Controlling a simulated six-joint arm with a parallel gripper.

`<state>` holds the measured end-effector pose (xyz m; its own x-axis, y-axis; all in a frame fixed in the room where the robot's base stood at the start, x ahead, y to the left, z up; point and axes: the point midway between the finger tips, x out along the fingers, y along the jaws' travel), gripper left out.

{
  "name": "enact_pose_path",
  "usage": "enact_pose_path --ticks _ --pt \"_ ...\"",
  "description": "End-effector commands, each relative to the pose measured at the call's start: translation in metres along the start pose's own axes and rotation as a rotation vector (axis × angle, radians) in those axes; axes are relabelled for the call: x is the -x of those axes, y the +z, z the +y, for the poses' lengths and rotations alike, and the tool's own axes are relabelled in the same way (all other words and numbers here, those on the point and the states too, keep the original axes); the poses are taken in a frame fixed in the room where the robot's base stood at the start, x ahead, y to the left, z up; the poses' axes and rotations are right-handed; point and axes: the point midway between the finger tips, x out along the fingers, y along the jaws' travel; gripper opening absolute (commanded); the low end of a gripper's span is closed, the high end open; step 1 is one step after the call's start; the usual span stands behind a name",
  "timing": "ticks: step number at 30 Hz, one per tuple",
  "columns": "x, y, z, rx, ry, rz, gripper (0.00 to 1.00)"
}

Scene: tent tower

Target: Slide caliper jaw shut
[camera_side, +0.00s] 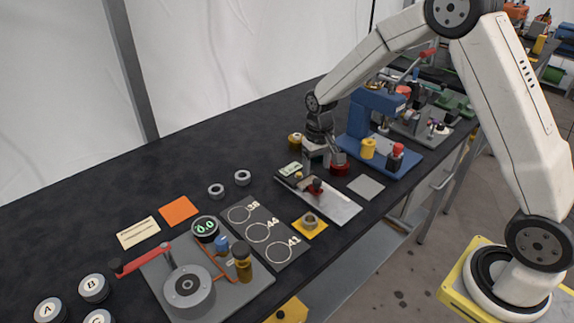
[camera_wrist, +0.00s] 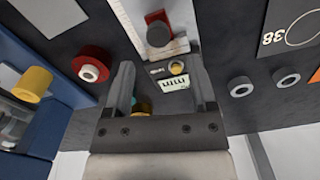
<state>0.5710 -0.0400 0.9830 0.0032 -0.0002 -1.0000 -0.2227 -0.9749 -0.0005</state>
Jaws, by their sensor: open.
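The caliper is a pale metal rail (camera_side: 340,208) on the dark table, with a dark jaw piece and a red knob (camera_side: 316,187). A small pale display (camera_side: 291,168) sits at its far end. In the wrist view the red knob (camera_wrist: 158,32) is on the rail at the top, and the display (camera_wrist: 174,84) shows between the fingers. My gripper (camera_side: 320,158) is open and empty above the far end of the caliper. In the wrist view its two fingers (camera_wrist: 160,65) stand apart, on either side of the display. Whether the jaw touches anything is too small to tell.
A red ring-shaped part (camera_wrist: 91,66) lies close left of my fingers in the wrist view. A blue press (camera_side: 378,120) stands just right of my gripper. Grey rings (camera_side: 242,177), a gauge board (camera_side: 262,238) and a yellow pad (camera_side: 318,229) lie to the left and front.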

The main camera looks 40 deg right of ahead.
Motion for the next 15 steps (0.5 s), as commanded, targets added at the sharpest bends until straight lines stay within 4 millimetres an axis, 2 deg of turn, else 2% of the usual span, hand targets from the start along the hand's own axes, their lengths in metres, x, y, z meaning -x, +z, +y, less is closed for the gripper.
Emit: enact_pose_path --ticks 3,7,15 --pt "0.017 -0.001 0.0 0.0 -0.001 0.004 0.73" --pt "0.029 -0.001 0.0 0.0 -0.001 0.004 0.73" --pt "0.037 -0.001 0.0 0.0 0.0 0.002 0.73"
